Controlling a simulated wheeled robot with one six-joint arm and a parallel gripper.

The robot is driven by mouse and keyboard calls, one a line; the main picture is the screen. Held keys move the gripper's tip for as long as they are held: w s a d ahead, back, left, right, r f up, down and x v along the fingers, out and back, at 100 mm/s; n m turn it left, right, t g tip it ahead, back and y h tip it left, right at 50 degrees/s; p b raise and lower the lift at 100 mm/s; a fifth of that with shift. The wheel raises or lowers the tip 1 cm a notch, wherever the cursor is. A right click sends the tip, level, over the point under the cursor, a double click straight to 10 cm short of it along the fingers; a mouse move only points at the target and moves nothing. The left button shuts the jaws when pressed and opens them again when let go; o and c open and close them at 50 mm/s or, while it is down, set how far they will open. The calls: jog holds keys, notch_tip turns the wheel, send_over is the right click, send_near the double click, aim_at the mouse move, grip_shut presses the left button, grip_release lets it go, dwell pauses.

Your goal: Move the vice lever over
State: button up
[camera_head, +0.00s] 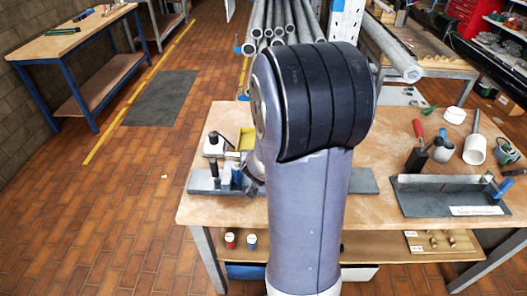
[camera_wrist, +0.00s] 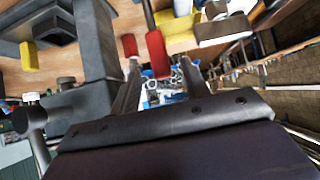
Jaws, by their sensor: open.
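In the wrist view, a dark grey vice-like body (camera_wrist: 95,50) stands left of my gripper. A round grey screw end with a thin cross bar (camera_wrist: 39,148) shows at the lower left and looks like the vice lever. My gripper (camera_wrist: 160,74) is open, its two fingers apart with nothing gripped. A rod with a red grip (camera_wrist: 157,54) shows beyond the fingertips, between them in the picture; I cannot tell what it belongs to or whether it touches them. In the head view, my arm hides my gripper and part of the bench.
The wooden bench (camera_head: 390,120) carries a grey tray (camera_head: 440,203), a red-handled tool (camera_head: 417,129) and a white cylinder (camera_head: 475,149) at right. A grey plate with a blue clamp (camera_head: 237,176) and a yellow block (camera_head: 246,139) are at left. Metal pipes (camera_head: 282,22) lie behind.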

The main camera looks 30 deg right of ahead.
jog(key=p+v, duration=0.1)
jog(key=v, duration=0.3)
jog(key=shift+s+a+r, duration=0.1)
jog(key=shift+s+r, duration=0.05)
jog(key=b+x, duration=0.3)
jog(key=x, duration=0.7)
jog(key=shift+w+f, duration=0.25)
jog(key=shift+f, duration=0.05)
jog(key=shift+w+b, duration=0.15)
jog(key=shift+b, duration=0.25)
jog(key=shift+s+r, duration=0.1)
jog(key=shift+s, duration=0.2)
jog(key=shift+w, duration=0.15)
